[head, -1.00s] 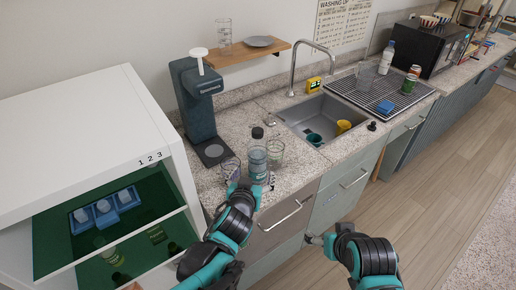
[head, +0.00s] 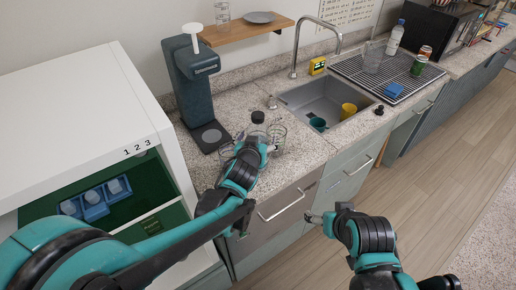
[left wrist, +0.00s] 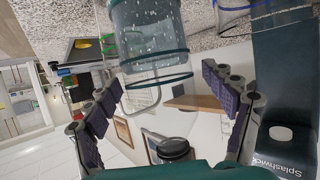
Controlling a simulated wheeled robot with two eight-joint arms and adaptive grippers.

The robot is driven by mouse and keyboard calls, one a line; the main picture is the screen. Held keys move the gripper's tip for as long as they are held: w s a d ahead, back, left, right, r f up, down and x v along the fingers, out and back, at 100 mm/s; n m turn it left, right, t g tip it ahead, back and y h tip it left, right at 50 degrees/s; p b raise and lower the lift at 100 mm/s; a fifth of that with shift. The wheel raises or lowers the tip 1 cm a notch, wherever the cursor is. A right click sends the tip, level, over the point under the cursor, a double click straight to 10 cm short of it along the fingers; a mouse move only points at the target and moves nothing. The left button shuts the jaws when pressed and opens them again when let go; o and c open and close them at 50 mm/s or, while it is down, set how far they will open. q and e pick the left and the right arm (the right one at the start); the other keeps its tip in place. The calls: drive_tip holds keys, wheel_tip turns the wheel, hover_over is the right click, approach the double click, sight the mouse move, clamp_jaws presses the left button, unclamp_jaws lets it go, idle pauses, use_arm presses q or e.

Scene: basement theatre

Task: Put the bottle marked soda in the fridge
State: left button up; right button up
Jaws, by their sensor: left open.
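A clear bottle with a dark cap (head: 258,118) stands upright on the counter, its lower part hidden by my left gripper in the head view. My left gripper (head: 262,148) is open at the bottle. In the left wrist view, which is upside down, the bottle (left wrist: 150,30) shows between the two spread fingers (left wrist: 165,105), not gripped. I cannot read its marking. The fridge (head: 95,110) is probably the white open-fronted cabinet at left, with a green interior and blue containers (head: 95,198). My right gripper (head: 312,217) is low in front of the drawers; its jaws are too small to judge.
Glasses stand close beside the bottle, one to the right (head: 278,135). A dark Splashwick machine (head: 195,90) stands behind left. The sink (head: 325,105) holds a yellow cup (head: 348,111) and a teal cup. A drying rack (head: 385,75) is further right.

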use_arm(q)
drive_tip(key=shift+c, duration=0.3)
drive_tip(key=shift+r, duration=0.1)
drive_tip(key=c, duration=1.6)
